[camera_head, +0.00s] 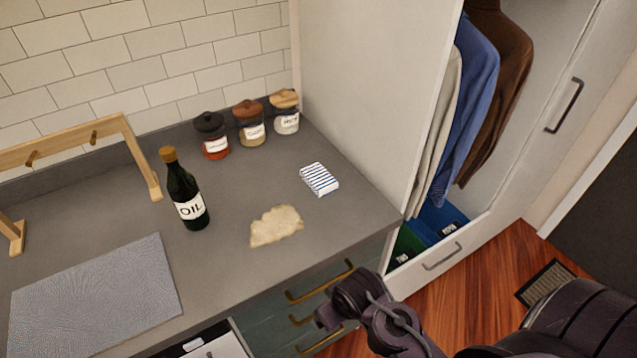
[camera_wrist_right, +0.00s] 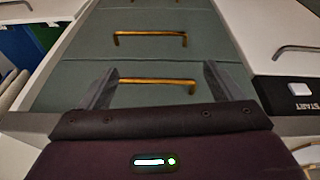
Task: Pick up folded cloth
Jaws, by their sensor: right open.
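A folded cloth (camera_head: 319,179), white with blue stripes, lies flat on the grey counter (camera_head: 235,283) towards its right end in the head view. My right gripper (camera_wrist_right: 158,86) is open in the right wrist view, its two fingers apart with nothing between them, facing green drawer fronts. In the head view my right arm's dark wrist is low in front of the counter, below and to the right of the cloth and well apart from it. The cloth does not show in the right wrist view. My left gripper is not in view.
A flat beige irregular piece (camera_head: 276,226) lies nearer the counter's front edge. An oil bottle (camera_head: 186,195) stands left of it. Several lidded jars, including a red one (camera_head: 213,140), stand behind. A tall wardrobe panel (camera_head: 375,95) borders the right. Gold drawer handles (camera_wrist_right: 150,38) protrude below.

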